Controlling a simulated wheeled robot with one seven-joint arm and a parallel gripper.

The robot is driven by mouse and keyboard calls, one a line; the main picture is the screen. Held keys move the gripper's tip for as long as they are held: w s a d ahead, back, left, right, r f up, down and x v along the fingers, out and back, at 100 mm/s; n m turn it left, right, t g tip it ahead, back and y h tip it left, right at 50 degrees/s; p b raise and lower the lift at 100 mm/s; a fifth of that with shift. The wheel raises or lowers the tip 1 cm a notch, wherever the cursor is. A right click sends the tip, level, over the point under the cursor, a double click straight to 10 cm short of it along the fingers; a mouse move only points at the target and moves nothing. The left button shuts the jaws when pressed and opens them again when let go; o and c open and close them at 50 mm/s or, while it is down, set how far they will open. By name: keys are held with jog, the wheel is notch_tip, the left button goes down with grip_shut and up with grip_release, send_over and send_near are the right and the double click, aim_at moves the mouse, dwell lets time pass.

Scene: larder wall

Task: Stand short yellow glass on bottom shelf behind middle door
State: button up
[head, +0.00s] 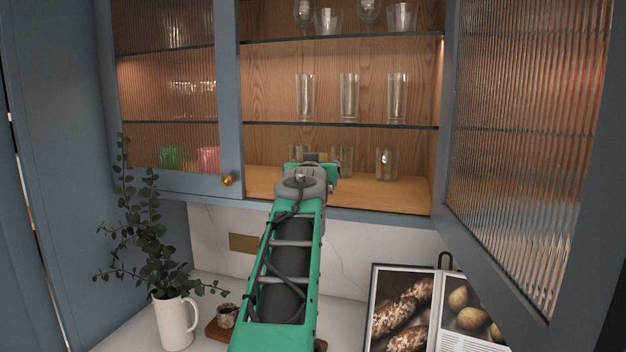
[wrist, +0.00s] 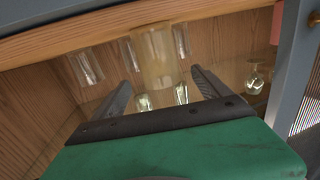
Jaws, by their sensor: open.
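The short yellow glass (wrist: 156,58) shows in the wrist view, pale yellow and clear, between the two fingers of my gripper (wrist: 160,80). The fingers are open, one on each side, with gaps to the glass. The wrist view is upside down; the glass looks upright with its base at the bottom shelf board (wrist: 100,27). In the head view my gripper (head: 312,168) is inside the middle opening, just above the bottom shelf (head: 400,193), and it hides the yellow glass. The middle door (head: 525,130) stands open to the right.
Clear glasses stand on the bottom shelf, one (head: 387,163) right of my gripper and others behind it. Tall glasses (head: 349,97) fill the shelf above. The left door (head: 168,80) is shut. Below stand a plant jug (head: 175,322) and an open cookbook (head: 402,305).

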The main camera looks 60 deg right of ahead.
jog(key=b+v, duration=0.2)
jog(key=v, duration=0.4)
jog(key=w+a+f+n+t+y, duration=0.1)
jog(key=w+a+f+n+y, duration=0.3)
jog(key=w+a+f, duration=0.7)
jog(key=w+a+f+n+t+y, duration=0.15)
jog(key=w+a+f+y, duration=0.4)
jog(key=a+f, duration=0.6)
jog(key=a+f+n+g+y, duration=0.15)
jog(key=a+f, duration=0.25)
jog(key=a, duration=0.5)
jog(key=a+f+n+y, duration=0.25)
jog(key=a+f, duration=0.25)
jog(key=a, duration=0.5)
jog(key=s+a+f+n+g+y, duration=0.2)
jog(key=s+a+f+n+g, duration=0.1)
jog(key=s+a+f, duration=0.7)
jog(key=a+n, duration=0.1)
jog(key=a, duration=0.2)
jog(key=shift+f+g, duration=0.25)
jog(key=shift+g, duration=0.15)
jog(key=shift+a+y, duration=0.15)
jog(key=shift+y, duration=0.1)
